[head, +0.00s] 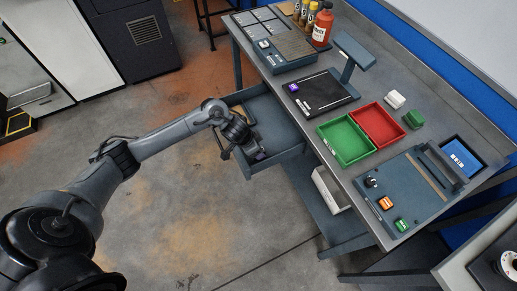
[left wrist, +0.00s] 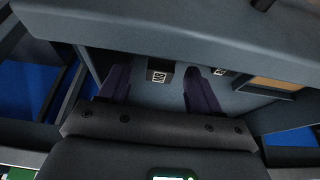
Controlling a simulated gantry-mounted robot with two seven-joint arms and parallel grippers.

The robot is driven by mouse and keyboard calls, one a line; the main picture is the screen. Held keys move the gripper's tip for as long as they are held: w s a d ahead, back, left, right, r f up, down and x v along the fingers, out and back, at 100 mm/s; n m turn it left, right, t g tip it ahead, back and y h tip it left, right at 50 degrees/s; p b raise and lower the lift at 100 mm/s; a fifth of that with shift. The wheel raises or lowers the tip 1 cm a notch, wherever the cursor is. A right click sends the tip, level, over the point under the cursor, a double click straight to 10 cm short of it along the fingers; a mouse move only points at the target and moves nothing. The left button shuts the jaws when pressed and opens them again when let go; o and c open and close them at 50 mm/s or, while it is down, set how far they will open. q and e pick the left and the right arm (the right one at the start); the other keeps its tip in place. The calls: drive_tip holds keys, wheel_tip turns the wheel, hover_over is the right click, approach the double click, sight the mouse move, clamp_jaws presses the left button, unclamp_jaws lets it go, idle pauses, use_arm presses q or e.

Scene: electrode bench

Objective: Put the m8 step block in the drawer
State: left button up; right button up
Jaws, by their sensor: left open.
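The drawer (head: 278,118) is pulled out from the bench's left side. My left gripper (head: 259,156) is at its near left corner in the head view. In the left wrist view the left gripper (left wrist: 155,88) is open, with its two dark purple fingers apart. A small dark block with a pale square label (left wrist: 158,76), likely the m8 step block, shows between the fingertips against the grey drawer floor. The label is too small to read surely, and I cannot tell whether the fingers touch the block. My right gripper is out of view.
A tan-topped item (left wrist: 275,83) lies to the right in the left wrist view. On the bench are a green tray (head: 345,141), a red tray (head: 378,125), a black plate (head: 322,94) and a red bottle (head: 322,27). The drawer's middle is clear.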

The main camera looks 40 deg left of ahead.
use_arm(q)
drive_tip(key=p+v, duration=0.4)
drive_tip(key=v, duration=0.5)
drive_tip(key=s+d+m+t, duration=0.1)
drive_tip(key=s+d+t, duration=0.25)
drive_tip(key=d, duration=1.05)
drive_tip(key=s+a+r+n+g+y, duration=0.1)
drive_tip(key=s+a+r+n+g, duration=0.1)
drive_tip(key=s, duration=1.5)
drive_tip(key=shift+n+g+y, duration=0.3)
drive_tip(key=shift+n+g, duration=0.5)
drive_tip(key=shift+g, duration=0.25)
drive_tip(key=shift+r, duration=0.1)
